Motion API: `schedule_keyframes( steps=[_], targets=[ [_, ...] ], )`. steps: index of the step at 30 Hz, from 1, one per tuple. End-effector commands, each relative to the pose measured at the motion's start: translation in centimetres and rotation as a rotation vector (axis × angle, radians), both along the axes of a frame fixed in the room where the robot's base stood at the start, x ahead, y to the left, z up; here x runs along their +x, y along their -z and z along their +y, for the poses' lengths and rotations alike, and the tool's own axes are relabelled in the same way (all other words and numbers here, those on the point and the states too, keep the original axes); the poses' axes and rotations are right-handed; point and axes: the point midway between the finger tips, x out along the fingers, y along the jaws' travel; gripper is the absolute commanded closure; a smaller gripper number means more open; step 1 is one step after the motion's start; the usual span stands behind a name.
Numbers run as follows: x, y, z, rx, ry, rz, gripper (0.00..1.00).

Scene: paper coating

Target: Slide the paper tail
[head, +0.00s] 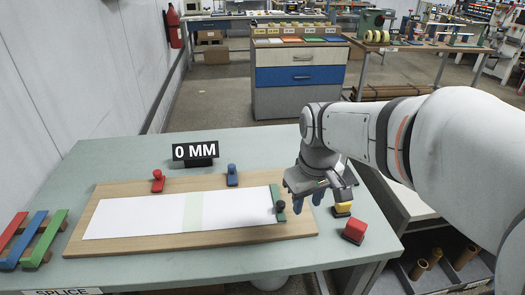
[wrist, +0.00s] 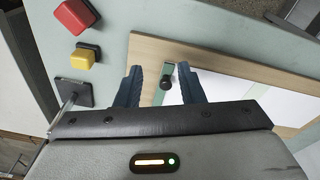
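A long white paper strip (head: 140,216) lies flat on a wooden board (head: 90,243), with a pale green band (head: 193,211) across its middle. My gripper (head: 308,202) hangs just right of that bar. I cannot tell the height gap between fingertips and knob. A black sign (head: 195,150) behind the board reads "0 MM".
A red piece (head: 158,181) and a blue piece (head: 232,176) stand along the board's far edge. A yellow block (head: 342,209) and a red block (head: 355,230) sit right of the board. Red, blue and green bars (head: 37,236) lie on a rack at left.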

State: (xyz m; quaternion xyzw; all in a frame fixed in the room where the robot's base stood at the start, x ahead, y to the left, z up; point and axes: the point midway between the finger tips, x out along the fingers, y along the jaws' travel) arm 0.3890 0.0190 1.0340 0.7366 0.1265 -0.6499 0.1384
Motion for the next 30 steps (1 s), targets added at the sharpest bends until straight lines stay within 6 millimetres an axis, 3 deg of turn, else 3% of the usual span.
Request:
schedule_keyframes(
  steps=[3, 10, 17, 30],
  targets=[
    [4.4, 1.0, 1.5, -0.018, -0.175, 0.051, 0.55],
    [9.6, 2.6, 3.6, -0.033, -0.415, 0.108, 0.54],
    [10.8, 3.8, 4.1, -0.035, -0.475, 0.122, 0.54],
    [10.7, 10.1, 4.1, -0.035, -0.472, 0.122, 0.54]
  ],
)
